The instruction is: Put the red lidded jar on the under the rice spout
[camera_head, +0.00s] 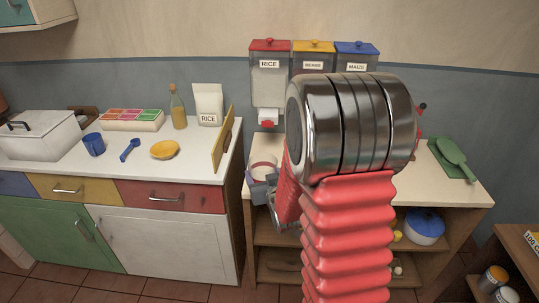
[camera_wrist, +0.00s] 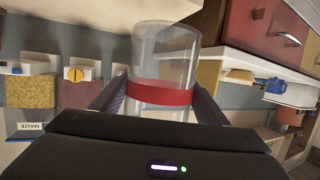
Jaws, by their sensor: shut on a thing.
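The jar (camera_wrist: 166,58) is clear glass with a red band in the wrist view. My gripper (camera_wrist: 160,98) is shut on it, one finger on each side at the band. I cannot make out a lid. In the head view the jar (camera_head: 263,162) shows at the left end of the right counter, partly hidden by my gripper (camera_head: 261,187) and arm. The rice dispenser (camera_head: 268,82) has a red lid and hangs on the wall. Its rice spout (camera_head: 267,120) is above and behind the jar. I cannot tell whether the jar touches the counter.
The beans dispenser (camera_head: 313,58) and maize dispenser (camera_head: 356,58) hang to the right. My arm covers the right counter's middle. A wooden board (camera_head: 222,140) stands at the left counter's right edge, near the jar.

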